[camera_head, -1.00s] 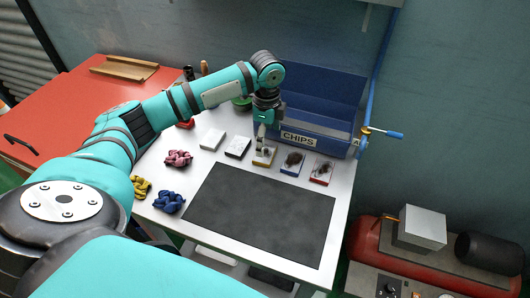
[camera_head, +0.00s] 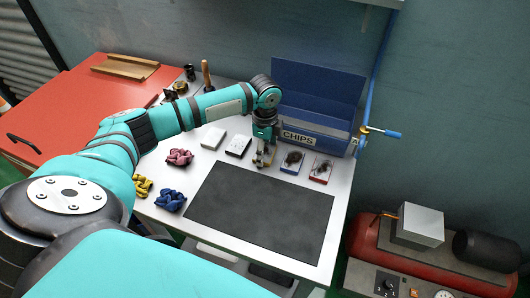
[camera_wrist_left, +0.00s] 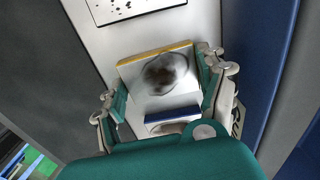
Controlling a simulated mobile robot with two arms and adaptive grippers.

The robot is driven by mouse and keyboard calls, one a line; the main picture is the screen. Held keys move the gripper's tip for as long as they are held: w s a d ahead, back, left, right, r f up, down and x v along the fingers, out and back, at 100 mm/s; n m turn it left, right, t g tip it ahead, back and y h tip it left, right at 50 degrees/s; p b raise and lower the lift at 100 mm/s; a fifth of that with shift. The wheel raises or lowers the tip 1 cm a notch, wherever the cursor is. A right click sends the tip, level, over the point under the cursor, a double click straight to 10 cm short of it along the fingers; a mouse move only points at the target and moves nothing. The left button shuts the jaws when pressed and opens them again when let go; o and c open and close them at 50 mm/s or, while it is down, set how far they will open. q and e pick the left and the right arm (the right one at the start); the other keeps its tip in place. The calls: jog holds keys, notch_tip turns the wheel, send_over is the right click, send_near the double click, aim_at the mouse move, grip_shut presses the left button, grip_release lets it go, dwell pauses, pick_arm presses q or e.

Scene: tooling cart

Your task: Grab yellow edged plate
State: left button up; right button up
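The yellow edged plate (camera_wrist_left: 158,75) shows in the left wrist view as a pale plate with a yellow edge and a dark round patch. In the head view it is mostly hidden under my left gripper (camera_head: 264,161). In the left wrist view the fingers of the left gripper (camera_wrist_left: 163,92) stand apart on either side of the plate, close to its sides. I cannot tell whether they touch it. My right gripper is not in view.
A blue edged plate (camera_head: 291,161) and a red edged plate (camera_head: 321,169) lie to the right; a dark edged plate (camera_head: 238,146) lies left. The blue CHIPS bin (camera_head: 317,131) stands close behind. A dark mat (camera_head: 262,214) lies in front.

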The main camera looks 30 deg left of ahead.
pick_arm(q)
jog(key=c, duration=0.9)
jog(key=shift+c, duration=0.6)
jog(key=shift+r, duration=0.1)
